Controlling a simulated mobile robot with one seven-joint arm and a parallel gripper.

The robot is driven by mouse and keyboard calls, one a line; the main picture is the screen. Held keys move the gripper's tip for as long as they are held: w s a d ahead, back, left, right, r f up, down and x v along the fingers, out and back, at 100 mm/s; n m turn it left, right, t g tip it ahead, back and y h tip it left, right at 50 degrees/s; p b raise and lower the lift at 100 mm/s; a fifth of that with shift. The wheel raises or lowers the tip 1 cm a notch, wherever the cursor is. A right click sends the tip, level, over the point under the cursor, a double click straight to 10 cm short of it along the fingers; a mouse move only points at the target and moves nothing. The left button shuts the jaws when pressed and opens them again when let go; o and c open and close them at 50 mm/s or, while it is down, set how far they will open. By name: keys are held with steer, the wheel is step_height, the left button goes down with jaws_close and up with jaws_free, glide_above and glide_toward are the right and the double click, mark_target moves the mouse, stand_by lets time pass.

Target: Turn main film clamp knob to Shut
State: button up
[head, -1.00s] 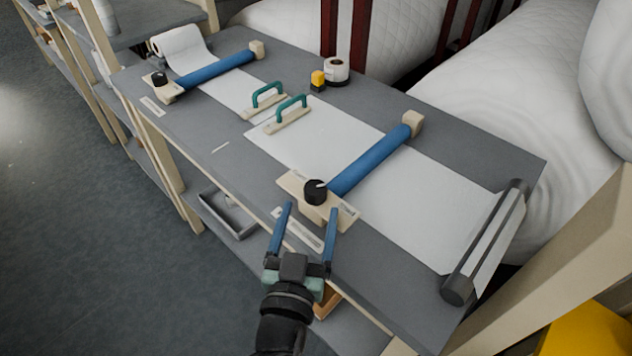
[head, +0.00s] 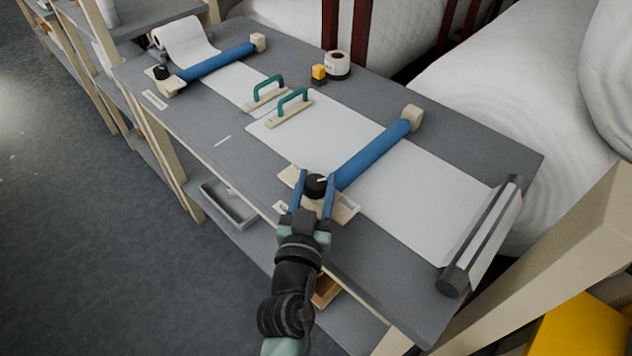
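The main film clamp knob (head: 316,184) is round and black with a pale pointer mark. It sits on a beige clamp base (head: 346,208) at the near end of a blue clamp bar (head: 374,157). The bar lies across the white film (head: 425,190). My gripper (head: 316,180) has one blue finger on each side of the knob, and the fingers look closed against it. The labels on the base are too small to read and partly hidden by my gripper.
A second blue clamp bar (head: 218,63) with its own black knob (head: 161,73) is at the far left. Two green-handled tools (head: 290,108) (head: 267,92) lie mid-table. A dark roller (head: 482,235) is at the right end. A yellow block (head: 319,73) and tape roll (head: 337,65) stand at the back.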

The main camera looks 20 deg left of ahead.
jaws_close()
steer(key=shift+f+h+b, duration=0.25)
steer(key=shift+h+b, duration=0.05)
steer(key=shift+b, duration=0.95)
steer(key=shift+f+m+h+b, duration=0.1)
steer(key=shift+m+h+b, duration=0.25)
steer(key=shift+b, duration=0.35)
steer(key=m+h+b, duration=0.1)
steer(key=b, duration=0.4)
steer(key=shift+h, duration=0.35)
steer(key=m+h+b, duration=0.3)
steer(key=h+b, duration=0.1)
steer(key=b, duration=0.1)
steer(key=shift+a+b, duration=0.1)
steer(key=shift+b, duration=0.25)
steer(key=m+h+b, duration=0.1)
steer(key=h+b, duration=0.1)
steer(key=h, duration=0.1)
steer(key=m+g+h+b, duration=0.1)
steer(key=shift+r+m+b, duration=0.3)
steer(key=shift+m+b, duration=0.05)
steer(key=shift+h, duration=0.4)
